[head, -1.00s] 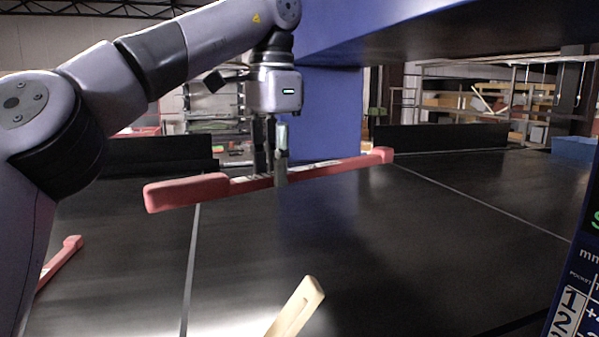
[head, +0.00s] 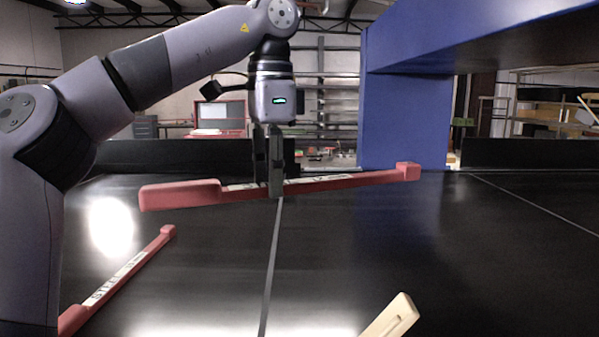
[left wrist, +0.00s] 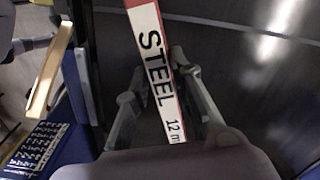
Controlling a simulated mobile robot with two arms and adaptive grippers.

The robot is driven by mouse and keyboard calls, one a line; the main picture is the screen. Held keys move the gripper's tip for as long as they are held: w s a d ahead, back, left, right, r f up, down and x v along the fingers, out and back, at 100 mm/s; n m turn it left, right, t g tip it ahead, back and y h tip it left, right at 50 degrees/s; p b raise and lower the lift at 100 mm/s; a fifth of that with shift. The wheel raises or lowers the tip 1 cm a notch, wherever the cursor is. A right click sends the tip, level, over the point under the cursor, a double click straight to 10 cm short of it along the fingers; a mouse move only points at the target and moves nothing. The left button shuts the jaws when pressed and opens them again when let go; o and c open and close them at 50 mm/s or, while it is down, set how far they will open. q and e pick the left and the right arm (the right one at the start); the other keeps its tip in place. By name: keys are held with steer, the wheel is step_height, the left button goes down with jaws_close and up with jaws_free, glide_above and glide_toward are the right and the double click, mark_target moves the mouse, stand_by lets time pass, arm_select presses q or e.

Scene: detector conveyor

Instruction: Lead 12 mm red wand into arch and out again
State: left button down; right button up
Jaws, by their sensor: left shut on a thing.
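My left gripper (head: 274,188) is shut on a red wand (head: 180,195) around its middle, holding it nearly level above the black belt. The wand's thick grip end points left and its small knobbed tip points right. In the left wrist view its white label (left wrist: 155,65) reads "STEEL" and "12 m", between the two fingers. The blue arch (head: 405,120) stands at the right, one pillar and the overhead beam showing. The wand's tip overlaps the pillar's lower part in the picture; I cannot tell the depth between them. My right gripper is not in view.
A second red wand (head: 128,272) lies at the lower left. A pale wooden piece (head: 390,318) shows at the bottom edge and in the left wrist view (left wrist: 50,70). A low black wall (head: 180,155) runs along the back. The belt's middle (head: 340,260) is clear.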

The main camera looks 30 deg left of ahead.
arm_select(q)
steer(key=s+a+p, duration=0.2)
steer(key=s+a, duration=0.2)
steer(key=a, duration=0.2)
steer(key=shift+s+a, duration=0.15)
steer(key=shift+r, duration=0.1)
stand_by(0.4)
